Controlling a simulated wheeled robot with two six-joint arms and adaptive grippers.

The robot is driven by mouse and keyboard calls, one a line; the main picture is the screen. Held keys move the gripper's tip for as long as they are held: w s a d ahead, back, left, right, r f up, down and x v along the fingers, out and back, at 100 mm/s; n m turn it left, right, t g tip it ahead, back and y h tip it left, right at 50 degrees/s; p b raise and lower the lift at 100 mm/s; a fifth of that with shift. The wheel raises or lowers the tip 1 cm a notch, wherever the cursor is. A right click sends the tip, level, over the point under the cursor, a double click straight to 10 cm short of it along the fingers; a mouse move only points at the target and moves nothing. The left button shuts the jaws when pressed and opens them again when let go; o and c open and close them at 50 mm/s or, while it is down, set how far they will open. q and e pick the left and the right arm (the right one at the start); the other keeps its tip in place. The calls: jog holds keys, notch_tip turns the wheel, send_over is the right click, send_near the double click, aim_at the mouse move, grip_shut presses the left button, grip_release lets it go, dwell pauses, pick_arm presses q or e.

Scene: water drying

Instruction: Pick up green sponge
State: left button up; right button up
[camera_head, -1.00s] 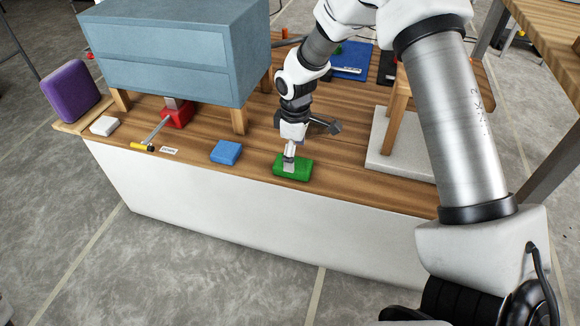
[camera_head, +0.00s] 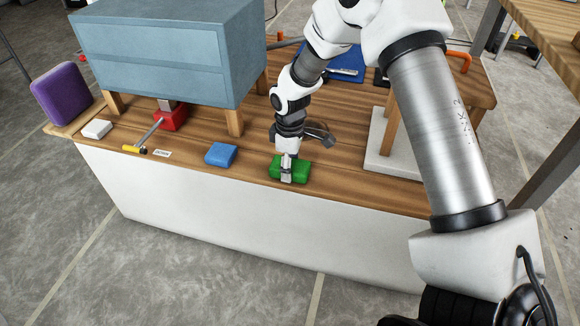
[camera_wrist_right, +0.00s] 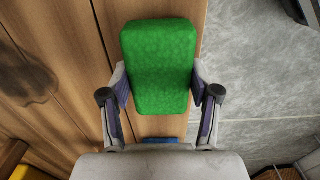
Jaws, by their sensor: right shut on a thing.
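The green sponge (camera_head: 302,170) is at the front edge of the wooden tabletop in the head view. My right gripper (camera_head: 288,172) reaches down over it and is shut on it. In the right wrist view the green sponge (camera_wrist_right: 160,66) lies between the two fingers of my right gripper (camera_wrist_right: 160,92), one finger against each long side. Whether the sponge touches the tabletop or is slightly off it, I cannot tell. My left gripper is not in view.
A blue sponge (camera_head: 221,155) lies left of the green one. A blue-grey drawer cabinet (camera_head: 165,60) stands on legs behind it. A red clamp-like item (camera_head: 170,118), a yellow-handled tool (camera_head: 133,149) and a white block (camera_head: 97,129) lie farther left. A pale slab (camera_head: 390,160) is at right.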

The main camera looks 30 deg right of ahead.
notch_tip(320, 180, up, 4)
jog(key=p, duration=0.2)
jog(key=shift+p, duration=0.35)
jog(key=s+a, duration=0.2)
jog(key=s, duration=0.5)
jog(key=s+a+p, duration=0.1)
jog(key=s+a, duration=0.2)
jog(key=s, duration=0.5)
jog(key=shift+a+r, duration=0.3)
jog(key=shift+r, duration=0.1)
jog(key=shift+o, duration=1.3)
jog(key=c, duration=0.3)
